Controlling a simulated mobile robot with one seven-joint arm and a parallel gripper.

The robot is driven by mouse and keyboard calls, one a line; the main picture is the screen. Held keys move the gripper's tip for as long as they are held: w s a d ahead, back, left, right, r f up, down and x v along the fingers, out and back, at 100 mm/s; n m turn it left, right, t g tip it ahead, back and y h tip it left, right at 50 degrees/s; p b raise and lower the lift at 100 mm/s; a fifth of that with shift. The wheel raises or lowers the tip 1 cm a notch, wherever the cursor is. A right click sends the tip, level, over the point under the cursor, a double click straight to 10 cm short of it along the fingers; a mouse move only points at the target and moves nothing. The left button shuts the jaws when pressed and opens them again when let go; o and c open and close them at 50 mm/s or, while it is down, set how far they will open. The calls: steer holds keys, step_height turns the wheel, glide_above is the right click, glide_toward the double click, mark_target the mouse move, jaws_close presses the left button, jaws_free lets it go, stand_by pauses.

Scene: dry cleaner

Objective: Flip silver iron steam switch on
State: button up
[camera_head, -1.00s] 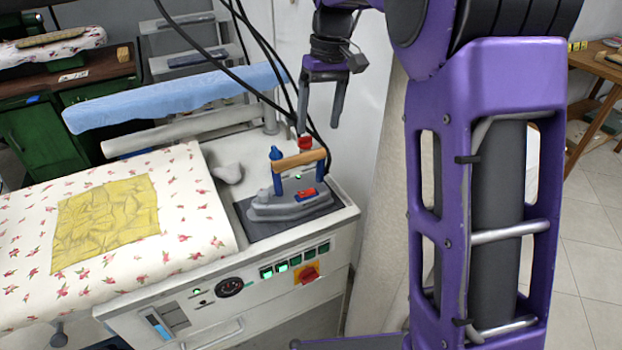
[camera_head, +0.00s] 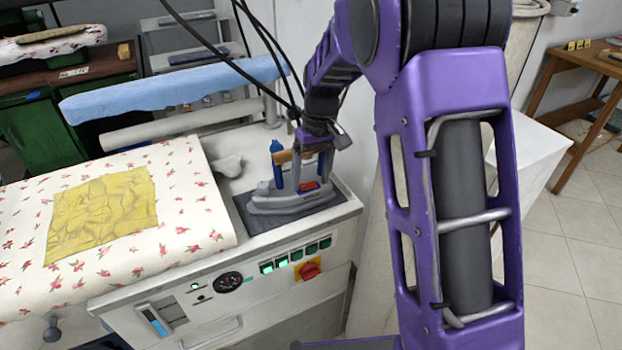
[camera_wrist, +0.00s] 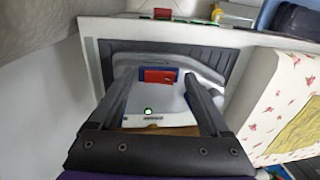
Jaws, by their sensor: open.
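The silver iron (camera_head: 291,203) rests upright on a dark pad (camera_head: 243,209) at the right end of the ironing station. It has a blue knob, a wooden handle (camera_head: 284,156) and a red switch (camera_head: 310,186) on its body. In the wrist view the red switch (camera_wrist: 158,77) lies between the fingertips, beyond the handle (camera_wrist: 160,130). My gripper (camera_head: 312,174) is open, pointing down over the iron's rear, its fingers spread to either side. In the wrist view my gripper (camera_wrist: 157,84) appears empty. Contact with the iron cannot be told.
The floral ironing board (camera_head: 190,195) with a yellow cloth (camera_head: 100,212) lies left of the iron. Black cables hang close to my arm. A front panel has green buttons (camera_head: 296,255) and a red rotary knob (camera_head: 310,270). A wall stands behind.

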steer(key=shift+f, duration=0.25)
jaws_close()
steer(key=shift+s+a+r, duration=0.1)
steer(key=shift+a, duration=0.1)
steer(key=shift+t+h+p, duration=0.3)
steer(key=shift+h, duration=0.4)
jaws_free()
